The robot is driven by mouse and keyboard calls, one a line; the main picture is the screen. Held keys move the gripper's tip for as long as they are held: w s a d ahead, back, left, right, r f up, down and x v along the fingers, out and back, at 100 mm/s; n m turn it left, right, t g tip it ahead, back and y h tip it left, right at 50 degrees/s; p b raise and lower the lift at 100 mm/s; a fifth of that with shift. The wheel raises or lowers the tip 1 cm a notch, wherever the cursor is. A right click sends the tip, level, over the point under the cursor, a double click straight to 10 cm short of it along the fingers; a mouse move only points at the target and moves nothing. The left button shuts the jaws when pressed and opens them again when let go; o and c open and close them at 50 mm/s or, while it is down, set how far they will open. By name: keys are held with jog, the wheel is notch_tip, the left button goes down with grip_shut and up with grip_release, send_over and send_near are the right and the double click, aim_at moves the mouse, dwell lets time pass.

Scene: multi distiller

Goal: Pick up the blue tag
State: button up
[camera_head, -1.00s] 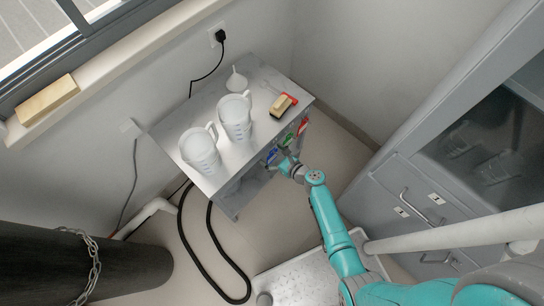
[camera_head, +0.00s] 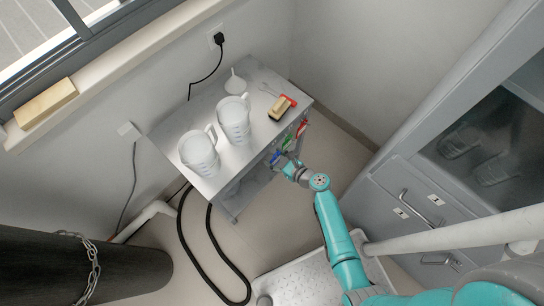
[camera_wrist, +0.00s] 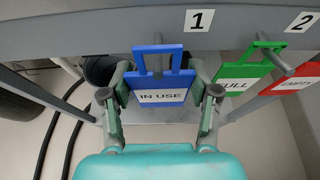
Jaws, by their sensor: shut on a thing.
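The blue tag (camera_wrist: 163,80) carries a white "IN USE" label and sits in the middle of the wrist view, upright, with its square handle loop around a grey peg below the number 1. My gripper (camera_wrist: 162,98) is shut on the blue tag, one finger at each side edge. In the head view my gripper (camera_head: 283,165) is at the table's near side, where a small bit of blue shows; most of the tag is hidden there.
A green "FULL" tag (camera_wrist: 243,75) hangs close to the right, with a red "EMPTY" tag (camera_wrist: 297,79) beyond it. The grey table (camera_head: 180,119) bears two white jugs, a funnel and a brush. A grey cabinet (camera_head: 408,200) stands to the right.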

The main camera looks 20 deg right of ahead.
jog(key=r+v, duration=0.1)
jog(key=v, duration=1.2)
jog(key=shift+d, duration=0.1)
